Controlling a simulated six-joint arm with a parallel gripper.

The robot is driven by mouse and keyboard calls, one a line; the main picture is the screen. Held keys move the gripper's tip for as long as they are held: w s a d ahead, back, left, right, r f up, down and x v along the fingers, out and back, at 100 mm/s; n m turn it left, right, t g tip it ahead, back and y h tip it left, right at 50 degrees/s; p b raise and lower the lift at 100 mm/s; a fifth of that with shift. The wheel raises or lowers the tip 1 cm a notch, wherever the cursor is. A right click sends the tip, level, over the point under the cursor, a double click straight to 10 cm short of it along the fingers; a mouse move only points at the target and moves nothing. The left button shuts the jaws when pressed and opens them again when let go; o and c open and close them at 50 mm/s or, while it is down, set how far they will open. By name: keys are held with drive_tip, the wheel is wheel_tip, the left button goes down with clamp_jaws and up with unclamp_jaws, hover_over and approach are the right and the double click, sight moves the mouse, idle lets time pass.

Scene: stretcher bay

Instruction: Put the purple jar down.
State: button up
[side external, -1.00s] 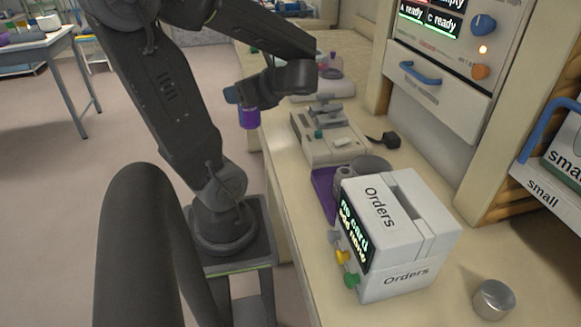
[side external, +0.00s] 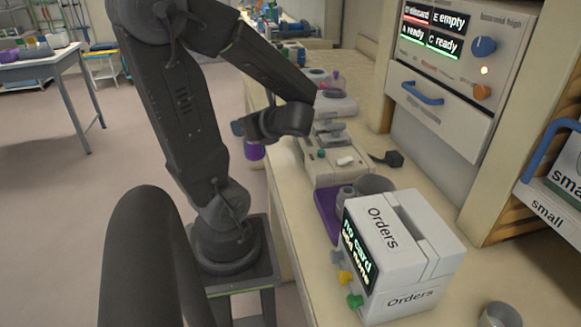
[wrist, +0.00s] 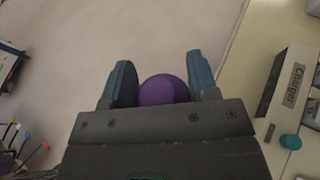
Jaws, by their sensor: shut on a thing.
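The purple jar (side external: 254,151) hangs below my gripper (side external: 247,134) in the side external view, off the left edge of the counter, with floor behind it. In the wrist view the rounded purple jar (wrist: 160,90) sits between the two blue-grey fingers of my gripper (wrist: 161,80), which is shut on it. The jar's lower part is hidden there by the gripper body. The jar is held in the air and touches no surface that I can see.
The pale counter (side external: 300,250) runs along the right. On it stand a machine with a teal knob (side external: 330,160), a purple tray (side external: 328,222), a grey Orders box (side external: 410,260) and a metal cup (side external: 500,315). A Charger unit (wrist: 290,85) is at the wrist view's right.

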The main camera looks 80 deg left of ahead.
drive_tip(key=shift+w+d+f, duration=0.25)
drive_tip(key=shift+w+f, duration=1.3)
drive_tip(key=shift+f, duration=0.05)
drive_tip(key=shift+w+d+f, duration=0.3)
drive_tip(key=shift+w+f, duration=1.25)
drive_tip(key=shift+f, duration=0.1)
drive_tip(key=shift+w+d+f, duration=0.25)
drive_tip(key=shift+w+f, duration=1.3)
drive_tip(key=shift+f, duration=0.05)
drive_tip(key=shift+f, duration=0.1)
drive_tip(key=o, duration=1)
drive_tip(key=v, duration=1.2)
